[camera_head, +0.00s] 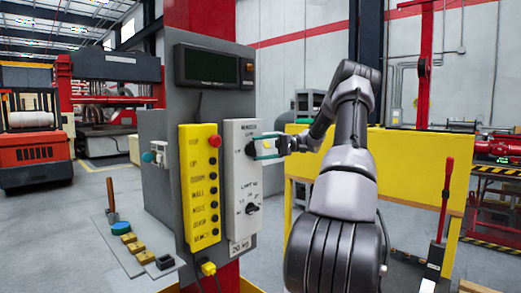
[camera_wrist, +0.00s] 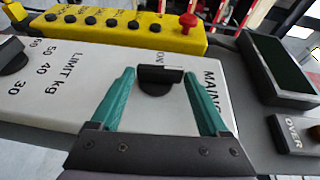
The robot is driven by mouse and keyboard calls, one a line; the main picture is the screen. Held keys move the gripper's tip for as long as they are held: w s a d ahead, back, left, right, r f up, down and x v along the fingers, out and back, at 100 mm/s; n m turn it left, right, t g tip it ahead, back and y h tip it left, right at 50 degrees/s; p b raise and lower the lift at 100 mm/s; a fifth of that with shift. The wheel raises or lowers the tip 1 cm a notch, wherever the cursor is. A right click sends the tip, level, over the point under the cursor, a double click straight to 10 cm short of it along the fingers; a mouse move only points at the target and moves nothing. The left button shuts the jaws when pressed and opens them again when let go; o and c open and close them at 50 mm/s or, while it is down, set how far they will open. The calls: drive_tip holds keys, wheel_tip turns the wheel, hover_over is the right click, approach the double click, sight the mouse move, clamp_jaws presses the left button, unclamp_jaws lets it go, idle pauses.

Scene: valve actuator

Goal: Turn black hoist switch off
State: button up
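The black switch knob (camera_wrist: 158,88) sits on the white panel (camera_head: 236,185), below partly hidden lettering beginning "MAIN" and beside an "ON" mark. In the head view the knob (camera_head: 250,149) is partly covered by my gripper (camera_head: 266,149). In the wrist view my gripper (camera_wrist: 160,74) is open. Its two teal fingers stand on either side of the knob, with a gap on each side. The knob's bar lies roughly across the gap between the fingers. I cannot tell how deep the fingertips reach.
A second black knob (camera_head: 252,208) with a kg limit scale is lower on the panel. A yellow button box (camera_head: 200,187) with a red button stands to the left. A dark display (camera_head: 207,66) is above. A small shelf (camera_head: 118,250) with tools juts out at lower left.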

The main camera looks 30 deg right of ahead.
drive_tip(key=shift+o, duration=0.8)
drive_tip(key=d, duration=1)
drive_tip(key=shift+s+d+r, duration=0.25)
drive_tip(key=shift+d+r, duration=0.05)
drive_tip(key=shift+d, duration=0.1)
drive_tip(key=shift+d, duration=0.1)
